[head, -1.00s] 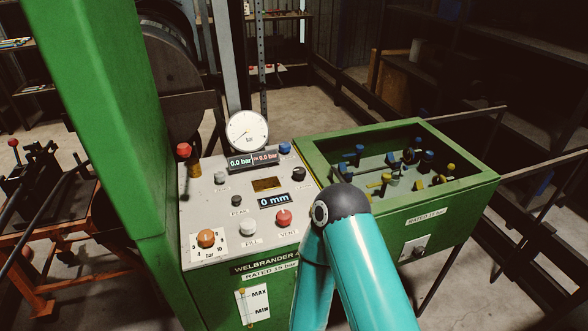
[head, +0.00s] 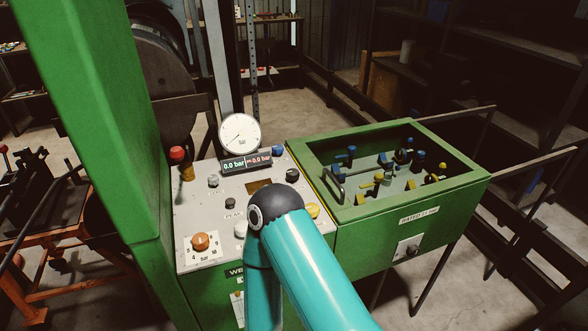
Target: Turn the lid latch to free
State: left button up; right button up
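The green test box (head: 432,198) stands at the right of the machine, with a wide frame around its top opening. On its front face is a small pale plate with a dark knob (head: 411,250), which may be the lid latch; its setting is too small to read. A bent metal handle (head: 334,184) stands at the left inside edge of the opening. My teal arm (head: 305,262) rises from the bottom middle, its dark elbow over the control panel. The rest of that arm is hidden, and neither gripper shows.
The control panel (head: 205,228) carries a round gauge (head: 239,134), a display reading 0.0 bar, an orange dial (head: 200,241), a yellow knob (head: 312,211) and other buttons. A tall green cabinet (head: 95,130) blocks the left. Blue and yellow fittings sit inside the box.

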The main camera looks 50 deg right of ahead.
aim_at(292, 174)
jog(key=z, duration=0.15)
jog(key=k, duration=0.9)
jog(key=z, duration=0.35)
jog(key=i, duration=0.45)
